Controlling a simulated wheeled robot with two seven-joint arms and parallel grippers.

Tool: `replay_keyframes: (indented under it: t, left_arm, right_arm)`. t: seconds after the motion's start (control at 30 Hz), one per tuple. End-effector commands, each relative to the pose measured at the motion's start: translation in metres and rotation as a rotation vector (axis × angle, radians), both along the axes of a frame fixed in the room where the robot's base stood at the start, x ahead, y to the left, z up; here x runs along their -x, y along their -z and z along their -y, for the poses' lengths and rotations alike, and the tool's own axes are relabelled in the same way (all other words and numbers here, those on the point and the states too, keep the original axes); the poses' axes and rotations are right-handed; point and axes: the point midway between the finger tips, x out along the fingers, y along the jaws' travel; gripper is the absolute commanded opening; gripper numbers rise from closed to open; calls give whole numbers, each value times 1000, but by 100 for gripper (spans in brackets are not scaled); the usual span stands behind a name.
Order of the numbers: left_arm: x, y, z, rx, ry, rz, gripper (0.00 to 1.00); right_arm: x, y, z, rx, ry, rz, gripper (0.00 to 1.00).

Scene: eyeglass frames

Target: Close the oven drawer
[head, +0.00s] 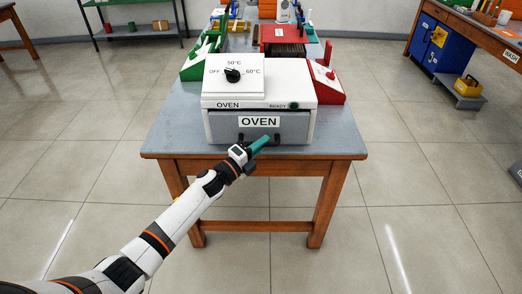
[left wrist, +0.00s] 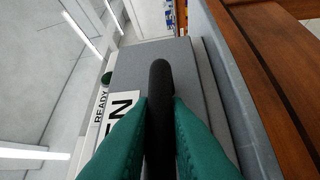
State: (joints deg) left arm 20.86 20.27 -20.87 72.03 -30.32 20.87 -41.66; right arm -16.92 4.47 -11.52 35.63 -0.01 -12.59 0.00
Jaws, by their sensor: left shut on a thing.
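The white oven (head: 225,92) stands on the grey-topped table, with a dial on top and a READY lamp at its front. Its grey drawer front (head: 225,128) carries an OVEN label and shows in the left wrist view (left wrist: 140,62). From these views I cannot tell how far the drawer stands out. My left gripper (head: 260,144), with green fingers, is at the drawer's front. In the left wrist view the fingers (left wrist: 160,115) are shut on the black handle (left wrist: 160,80), one on each side. The fingers hide part of the label there. My right gripper is not in view.
A red device (head: 318,82) stands right of the oven and a green one (head: 195,62) behind it at left. The table's front edge (head: 250,156) lies just below the drawer. The tiled floor around the table is clear nearby.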

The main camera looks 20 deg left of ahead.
Motion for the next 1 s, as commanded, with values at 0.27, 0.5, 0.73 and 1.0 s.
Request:
replay_keyframes:
  t: [0.27,0.5,0.73,1.0]
  left_arm:
    - [1,2,0,1,-1,-5,36]
    - [1,2,0,0,0,-4,36]
    - [16,6,-9,0,-1,-5,36]
    - [66,15,-37,-1,-1,-8,36]
  right_arm:
    - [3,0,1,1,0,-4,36]
    - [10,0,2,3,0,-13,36]
    - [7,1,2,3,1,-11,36]
    - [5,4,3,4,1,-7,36]
